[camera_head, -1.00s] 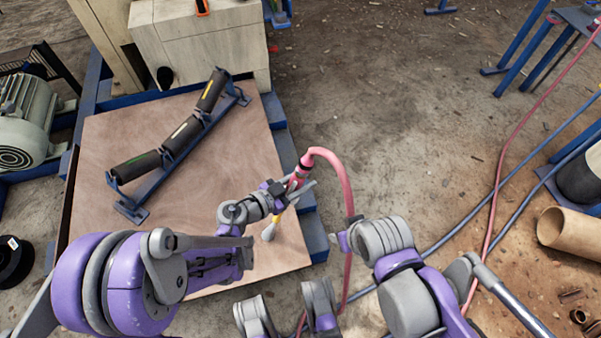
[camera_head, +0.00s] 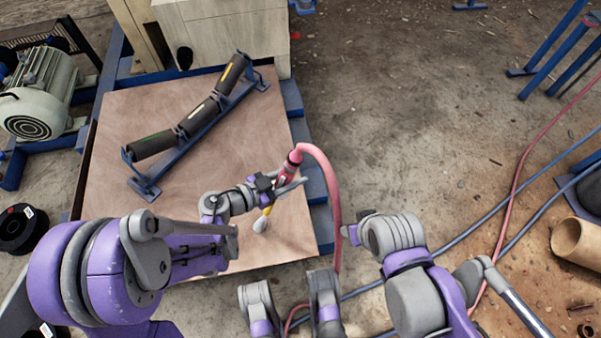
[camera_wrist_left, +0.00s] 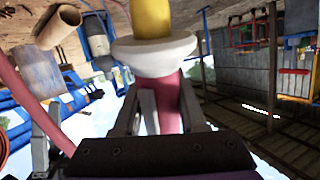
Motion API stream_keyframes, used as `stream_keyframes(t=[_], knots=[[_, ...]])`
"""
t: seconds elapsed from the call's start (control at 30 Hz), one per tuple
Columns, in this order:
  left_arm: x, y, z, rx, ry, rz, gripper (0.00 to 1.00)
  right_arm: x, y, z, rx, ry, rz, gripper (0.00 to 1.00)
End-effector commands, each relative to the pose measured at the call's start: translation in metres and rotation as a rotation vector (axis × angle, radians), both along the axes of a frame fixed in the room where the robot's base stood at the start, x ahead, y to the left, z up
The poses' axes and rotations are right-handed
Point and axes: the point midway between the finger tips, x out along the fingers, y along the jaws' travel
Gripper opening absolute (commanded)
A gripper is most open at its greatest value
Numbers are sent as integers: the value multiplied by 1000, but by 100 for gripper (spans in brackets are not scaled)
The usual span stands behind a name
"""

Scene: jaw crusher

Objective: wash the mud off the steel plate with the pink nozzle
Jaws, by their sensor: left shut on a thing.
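My left gripper (camera_head: 287,182) is shut around the pink nozzle (camera_head: 291,168), which hangs over the right part of a brown board. In the left wrist view the pink body (camera_wrist_left: 163,112) stands between the fingers, with the white bell (camera_wrist_left: 155,52) and yellow part (camera_wrist_left: 152,18) beyond. No water shows.
The brown board (camera_head: 118,118) bears a blue frame with dark rollers (camera_head: 197,117). A pale machine body (camera_head: 235,40) stands behind it and a motor (camera_head: 38,95) at the left. Hoses (camera_head: 513,185) cross the floor at right, near a brown pipe (camera_head: 577,243). The middle floor is clear.

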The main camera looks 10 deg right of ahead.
Motion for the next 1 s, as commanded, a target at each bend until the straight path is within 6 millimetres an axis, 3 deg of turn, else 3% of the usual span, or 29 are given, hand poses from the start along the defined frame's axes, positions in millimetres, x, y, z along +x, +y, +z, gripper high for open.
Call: stream_keyframes(t=[0.43, 1.0], knots=[[0, 29, 0, -1, 1, 2, 0, 1, 0, -4, 0, 1, 0, 55], [0, 35, 0, -1, 1, 0, 0, 1, 0, -4, 0, 1, 0, 55]])
